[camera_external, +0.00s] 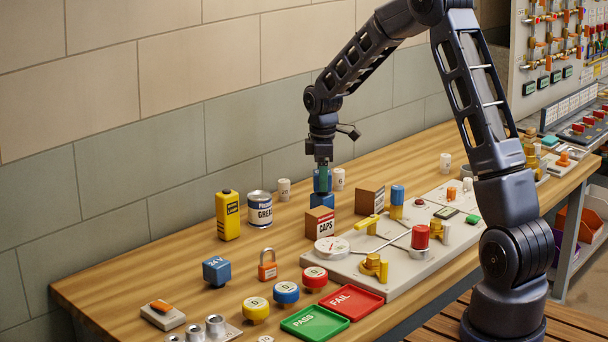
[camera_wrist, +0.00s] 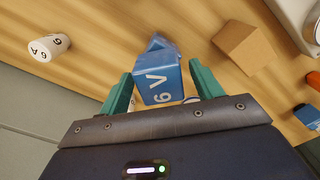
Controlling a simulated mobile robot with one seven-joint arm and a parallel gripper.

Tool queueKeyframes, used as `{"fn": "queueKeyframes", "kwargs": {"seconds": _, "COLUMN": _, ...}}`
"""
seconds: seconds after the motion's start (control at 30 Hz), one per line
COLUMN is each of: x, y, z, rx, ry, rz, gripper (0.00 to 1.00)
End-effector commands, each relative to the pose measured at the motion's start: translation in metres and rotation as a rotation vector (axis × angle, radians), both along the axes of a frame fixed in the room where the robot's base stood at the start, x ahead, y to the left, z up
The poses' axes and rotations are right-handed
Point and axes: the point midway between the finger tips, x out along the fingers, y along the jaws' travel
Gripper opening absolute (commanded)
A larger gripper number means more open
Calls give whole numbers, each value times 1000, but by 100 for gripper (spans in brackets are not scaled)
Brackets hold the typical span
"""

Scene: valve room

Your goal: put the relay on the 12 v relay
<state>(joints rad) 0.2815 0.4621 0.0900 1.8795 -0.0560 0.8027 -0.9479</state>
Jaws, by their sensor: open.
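A blue relay marked 6 V (camera_wrist: 163,86) lies between the two green fingers of my gripper (camera_wrist: 162,78) in the wrist view. The fingers are open, one on each side of it. Another blue block (camera_wrist: 160,44) shows just beyond it, turned at an angle. In the external view my gripper (camera_external: 322,176) points down over the table, with the upper blue relay (camera_external: 316,184) at its fingers and a lower blue block (camera_external: 322,201) directly beneath. The lower block's marking is not readable. A separate blue 24 V relay (camera_external: 216,270) stands at the front left.
A CAPS box (camera_external: 320,222) stands close in front of the blue blocks, and a brown box (camera_external: 369,197) to their right. White cylinders (camera_external: 284,189), a grease can (camera_external: 260,209) and a yellow container (camera_external: 228,216) stand nearby. A valve panel (camera_external: 350,263) fills the right front.

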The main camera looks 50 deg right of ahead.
Motion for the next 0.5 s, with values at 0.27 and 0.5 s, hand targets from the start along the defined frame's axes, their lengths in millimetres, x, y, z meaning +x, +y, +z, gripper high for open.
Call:
{"fn": "queueKeyframes", "kwargs": {"seconds": 0.27, "x": 1, "y": 0, "z": 21, "rx": -1, "ry": -2, "rz": 0, "gripper": 65}}
{"fn": "queueKeyframes", "kwargs": {"seconds": 0.5, "x": 0, "y": 0, "z": 68, "rx": -1, "ry": -4, "rz": -1, "gripper": 65}}
